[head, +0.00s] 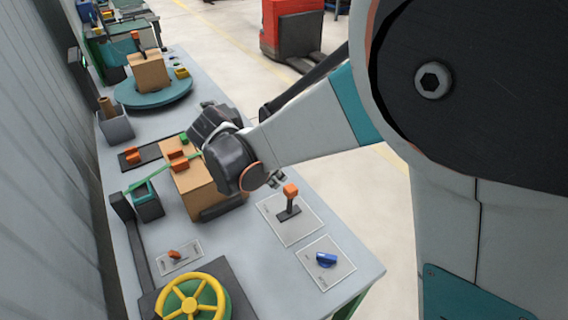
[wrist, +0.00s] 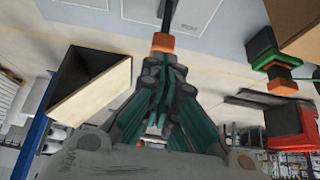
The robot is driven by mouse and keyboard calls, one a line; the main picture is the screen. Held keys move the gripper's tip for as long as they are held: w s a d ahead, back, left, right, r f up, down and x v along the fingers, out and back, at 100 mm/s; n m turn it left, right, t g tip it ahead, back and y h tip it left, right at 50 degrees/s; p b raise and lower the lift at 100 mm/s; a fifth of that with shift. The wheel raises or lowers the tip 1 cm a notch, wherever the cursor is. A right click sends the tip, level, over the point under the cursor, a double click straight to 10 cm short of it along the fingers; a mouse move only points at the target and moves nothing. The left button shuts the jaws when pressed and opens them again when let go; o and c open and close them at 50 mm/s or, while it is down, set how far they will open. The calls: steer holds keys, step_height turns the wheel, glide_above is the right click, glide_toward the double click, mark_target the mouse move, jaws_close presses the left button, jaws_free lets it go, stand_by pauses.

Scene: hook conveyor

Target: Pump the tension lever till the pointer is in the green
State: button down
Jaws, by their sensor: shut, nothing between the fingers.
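A lever with an orange knob (head: 290,190) stands on a pale plate (head: 305,226) on the bench, right of the cardboard box. An orange knob on a dark stem (wrist: 163,42) also shows at the top of the wrist view, just beyond my fingertips. My gripper (head: 275,180) is shut and empty, close to the knob on its upper left side in the head view. In the wrist view my gripper (wrist: 163,62) points at the knob; I cannot tell whether they touch. I cannot make out a pointer or a green zone in either view.
A cardboard box (head: 196,197) with a green strap stands left of my gripper. A blue switch (head: 326,260), a small orange switch (head: 174,254) and a yellow handwheel (head: 190,300) sit nearer the front. A teal turntable (head: 153,92) is farther back.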

steer(key=shift+s+a+r+p, duration=0.2)
steer(key=shift+s+a+r, duration=0.25)
steer(key=shift+a+r, duration=0.25)
steer(key=shift+s+a+r+p, duration=0.15)
steer(key=shift+s+a+r, duration=0.3)
steer(key=shift+a+r, duration=0.25)
steer(key=shift+d, duration=0.1)
